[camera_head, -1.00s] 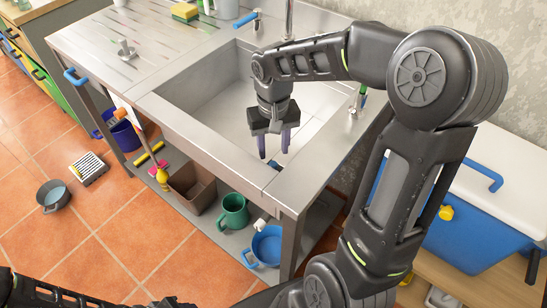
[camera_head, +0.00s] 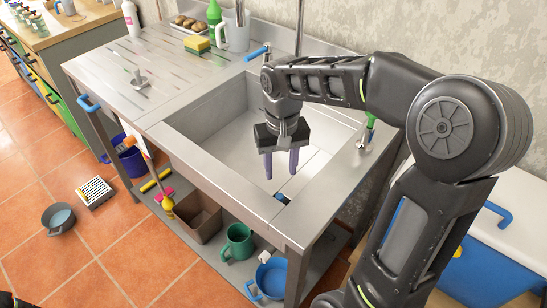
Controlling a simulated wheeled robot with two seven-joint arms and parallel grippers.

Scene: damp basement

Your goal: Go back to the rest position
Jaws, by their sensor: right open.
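My right gripper (camera_head: 281,163) hangs over the sink basin (camera_head: 222,127), fingers pointing down. It is open with nothing between its fingers. My right arm comes in from the lower right and bends over the sink's right end. My left gripper is not in view; only a small dark bit of my own body shows at the bottom left edge.
The steel counter (camera_head: 150,71) lies left of the basin. A yellow-green sponge (camera_head: 196,44) and a white jug (camera_head: 233,30) stand at its back. Below are a brown bin (camera_head: 198,217), a green mug (camera_head: 238,242) and a blue pot (camera_head: 270,278). A blue cooler (camera_head: 480,272) stands right.

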